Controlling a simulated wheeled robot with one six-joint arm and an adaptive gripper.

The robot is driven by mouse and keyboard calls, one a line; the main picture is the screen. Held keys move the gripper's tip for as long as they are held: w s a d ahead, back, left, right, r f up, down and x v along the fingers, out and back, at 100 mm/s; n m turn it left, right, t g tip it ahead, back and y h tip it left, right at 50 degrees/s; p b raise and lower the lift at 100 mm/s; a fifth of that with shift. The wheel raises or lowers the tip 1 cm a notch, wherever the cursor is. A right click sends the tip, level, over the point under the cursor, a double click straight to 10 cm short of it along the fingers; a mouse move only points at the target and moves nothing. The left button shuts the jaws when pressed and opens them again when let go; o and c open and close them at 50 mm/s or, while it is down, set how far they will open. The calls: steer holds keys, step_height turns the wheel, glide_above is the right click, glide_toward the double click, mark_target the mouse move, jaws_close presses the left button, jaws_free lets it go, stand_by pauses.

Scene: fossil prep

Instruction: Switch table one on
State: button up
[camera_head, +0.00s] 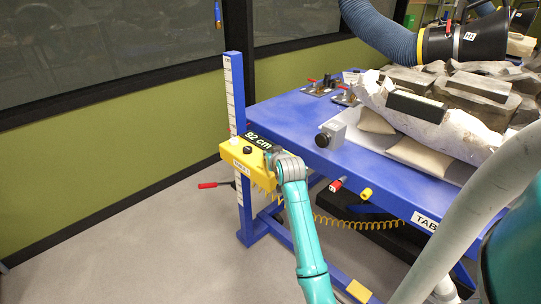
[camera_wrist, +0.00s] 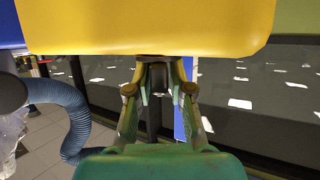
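The blue table (camera_head: 300,110) has a white label starting "TAB" (camera_head: 424,221) on its front edge; the rest is hidden. A yellow control box (camera_head: 247,163) with a small unreadable label is at the table's left corner, beside a blue post. A coiled yellow cable (camera_head: 345,221) runs under the table near it. In the wrist view the yellow box (camera_wrist: 150,25) fills the top. My gripper (camera_wrist: 158,75) is right at its lower edge.
A blue post (camera_head: 235,95) with a scale stands at the table's left corner, near a black "92 cm" tag (camera_head: 258,141). Plaster-jacketed fossil blocks (camera_head: 430,120) and a blue hose (camera_head: 380,30) crowd the right. Red-handled clamps (camera_head: 318,86) are at the back.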

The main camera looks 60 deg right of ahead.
steer(key=shift+o, duration=0.7)
steer(key=v, duration=1.2)
